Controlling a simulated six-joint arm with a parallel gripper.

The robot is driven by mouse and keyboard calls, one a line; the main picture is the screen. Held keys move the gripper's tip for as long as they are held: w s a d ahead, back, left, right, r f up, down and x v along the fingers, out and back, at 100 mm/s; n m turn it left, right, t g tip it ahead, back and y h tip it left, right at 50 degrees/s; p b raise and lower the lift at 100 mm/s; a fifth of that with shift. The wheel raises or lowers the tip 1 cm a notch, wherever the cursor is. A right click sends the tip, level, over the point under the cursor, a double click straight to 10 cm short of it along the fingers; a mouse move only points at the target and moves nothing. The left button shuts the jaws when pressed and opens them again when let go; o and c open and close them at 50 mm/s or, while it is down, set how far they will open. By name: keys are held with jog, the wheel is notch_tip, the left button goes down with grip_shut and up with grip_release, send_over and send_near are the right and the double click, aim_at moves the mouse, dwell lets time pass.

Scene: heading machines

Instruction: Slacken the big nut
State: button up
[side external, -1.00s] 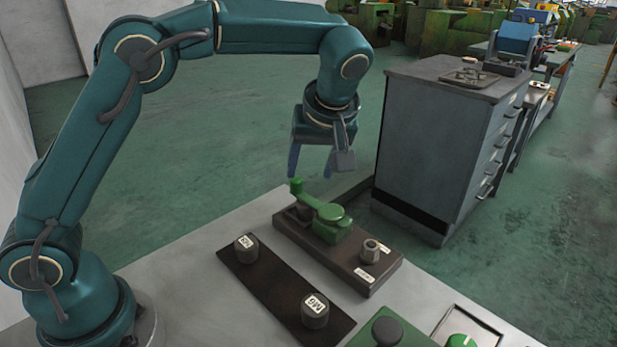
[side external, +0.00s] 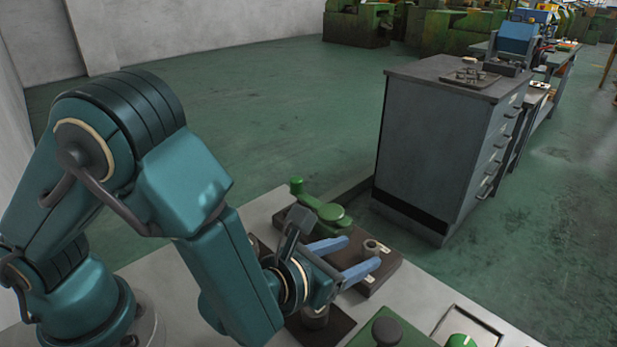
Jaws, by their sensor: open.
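A grey hex nut (side external: 371,247) stands upright at the right end of the dark brown block (side external: 388,272), with a white label near it. I cannot read the label, so whether this is the big nut is not certain. A green part with a lever and upright knob (side external: 322,209) sits at the block's left end. My gripper (side external: 361,252) is open and tilted over sideways, its blue fingers pointing right towards the nut. In this picture the nut appears between the fingertips; I cannot tell whether they touch it. My arm hides the block's front left.
A dark plate (side external: 335,328) lies in front of the block, mostly behind my arm, with a grey cylinder (side external: 315,319) on it. A green box with a dark knob (side external: 385,331) and a panel with a green dial (side external: 461,341) are at front right. A grey drawer cabinet (side external: 425,140) stands behind.

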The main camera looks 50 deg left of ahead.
aim_at(369, 247)
jog(key=shift+x, duration=2.3)
jog(key=shift+a, duration=0.1)
jog(key=shift+w+r, duration=0.1)
grip_shut()
